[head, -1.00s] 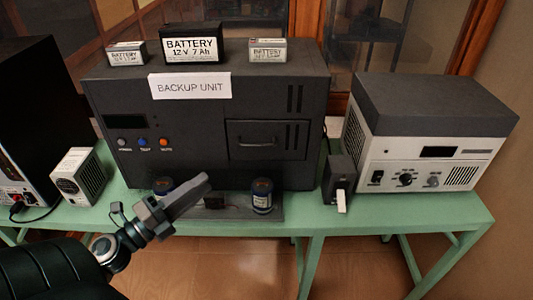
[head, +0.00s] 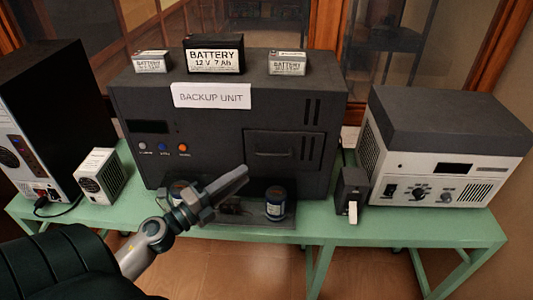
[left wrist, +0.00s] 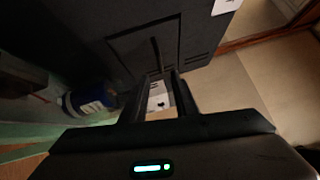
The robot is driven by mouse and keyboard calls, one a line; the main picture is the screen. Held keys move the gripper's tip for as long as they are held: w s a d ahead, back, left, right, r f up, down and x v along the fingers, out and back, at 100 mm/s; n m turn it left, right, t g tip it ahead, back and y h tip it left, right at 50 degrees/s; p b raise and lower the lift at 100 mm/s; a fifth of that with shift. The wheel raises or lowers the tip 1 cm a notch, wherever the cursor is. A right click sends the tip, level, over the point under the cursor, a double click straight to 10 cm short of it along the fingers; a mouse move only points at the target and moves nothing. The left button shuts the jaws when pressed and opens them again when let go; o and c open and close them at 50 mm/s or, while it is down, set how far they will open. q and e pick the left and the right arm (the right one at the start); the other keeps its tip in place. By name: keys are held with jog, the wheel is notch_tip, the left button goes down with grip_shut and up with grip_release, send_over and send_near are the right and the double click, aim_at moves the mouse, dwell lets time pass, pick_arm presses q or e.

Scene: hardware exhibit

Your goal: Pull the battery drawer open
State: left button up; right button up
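The battery drawer (head: 310,150) is a dark panel in the right half of the backup unit's (head: 215,125) front and looks shut. Its bar handle (head: 274,153) runs across the panel. My left gripper (head: 243,174) is below and left of the handle in the head view, apart from it. In the left wrist view the two fingers of my left gripper (left wrist: 158,82) stand apart with nothing held between them. The drawer panel (left wrist: 135,45) shows just beyond the fingertips there, with a dark bar on it. My right gripper is not in view.
A blue jar (head: 276,205) stands on the ledge below the drawer; another is partly hidden behind my left gripper. Batteries (head: 215,55) stand on top of the unit. A small black device (head: 351,190) and a white-fronted instrument (head: 440,170) are to the right on the green table (head: 400,228).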

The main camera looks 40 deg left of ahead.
pick_arm(q)
jog(key=p+x, duration=0.3)
jog(key=x, duration=0.7)
jog(key=shift+p, duration=0.4)
jog(key=shift+w, duration=0.1)
grip_shut()
dwell(0.9)
